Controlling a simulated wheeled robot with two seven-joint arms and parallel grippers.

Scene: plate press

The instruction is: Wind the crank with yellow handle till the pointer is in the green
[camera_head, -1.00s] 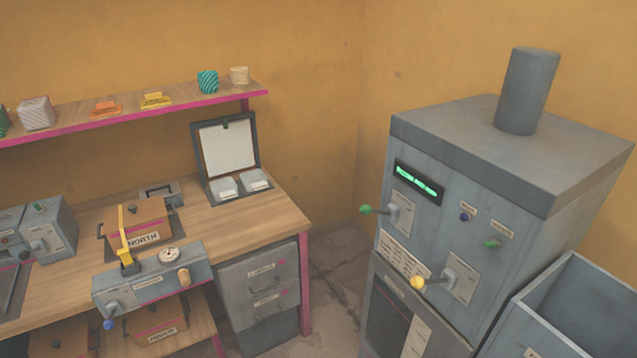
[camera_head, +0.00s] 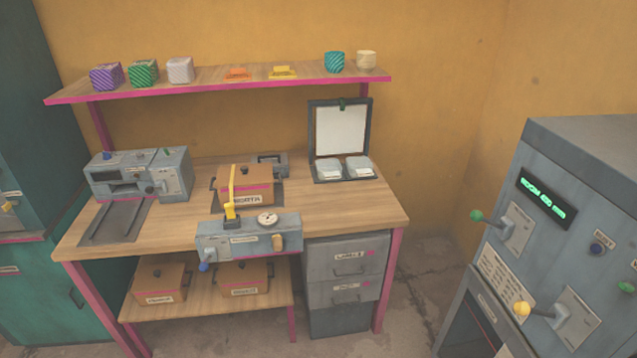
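A grey box device (camera_head: 248,241) sits at the front edge of the wooden bench. A small round white gauge (camera_head: 267,218) is on top of it; its pointer and any green zone are too small to read. A tan knob (camera_head: 279,242) is on its front right and a blue ball handle (camera_head: 204,267) at its lower left. A yellow ball handle (camera_head: 521,308) sticks out from the grey machine (camera_head: 590,150) at the right. I cannot tell which part is the crank. Neither of my grippers is in view.
A brown box labelled NORTH (camera_head: 252,180), with a yellow upright piece (camera_head: 231,195) before it, is on the bench (camera_head: 380,212). A grey machine (camera_head: 170,175) stands at the bench's left, a drawer unit (camera_head: 345,270) under its right. A green cabinet (camera_head: 45,290) stands far left. Floor shows between bench and right machine.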

